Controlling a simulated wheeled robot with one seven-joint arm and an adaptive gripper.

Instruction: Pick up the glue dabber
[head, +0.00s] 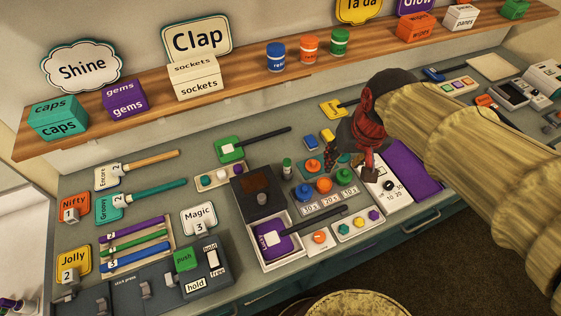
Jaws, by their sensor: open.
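A small upright cylinder (287,168) with a dark green top and pale body stands on the counter; it may be the glue dabber, but it is too small to tell for sure. My gripper (368,172) is dark and red and points down above the white dial panel (392,201), to the right of the cylinder and apart from it. The jaws look empty, though their gap is hard to make out. My arm hides part of the counter at the right.
Coloured knobs (324,185) stand between the cylinder and my gripper. A dark box (258,190) is left of the cylinder, with an open white drawer (289,258) in front. A green paddle (231,149) lies behind. The wooden shelf (240,99) overhangs the counter's back.

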